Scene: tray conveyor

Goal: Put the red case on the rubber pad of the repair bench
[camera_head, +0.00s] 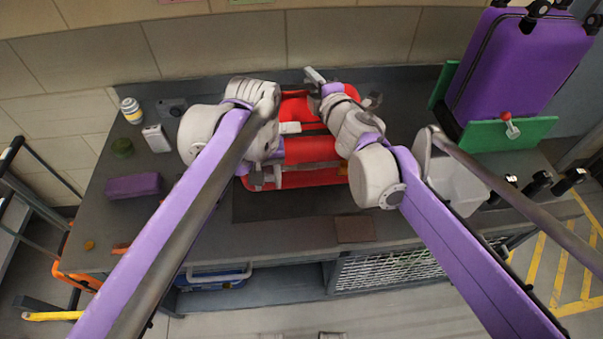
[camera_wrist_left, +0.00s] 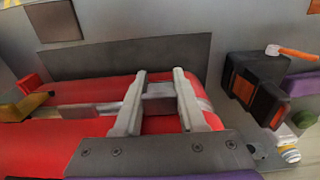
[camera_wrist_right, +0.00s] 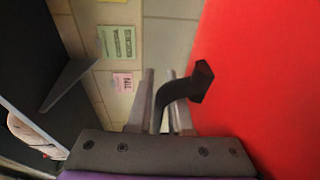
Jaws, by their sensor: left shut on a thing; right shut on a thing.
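The red case (camera_head: 310,150) lies at the back middle of the repair bench, between my two arms, which hide parts of it. The dark rubber pad (camera_head: 285,208) shows in front of the case's near edge; it also shows in the left wrist view (camera_wrist_left: 120,58). I cannot tell whether the case touches the pad. My left gripper (camera_head: 264,180) is shut on a grey part at the case's near side, seen between its fingers in the left wrist view (camera_wrist_left: 160,78). My right gripper (camera_head: 318,84) is shut on a black handle (camera_wrist_right: 182,90) beside the case's red face (camera_wrist_right: 260,80).
A purple suitcase (camera_head: 520,65) stands at the back right behind a green panel (camera_head: 510,134). A purple box (camera_head: 133,187), a can (camera_head: 132,110) and a white box (camera_head: 157,138) are on the left of the bench. A brown square (camera_head: 354,229) lies near the front edge.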

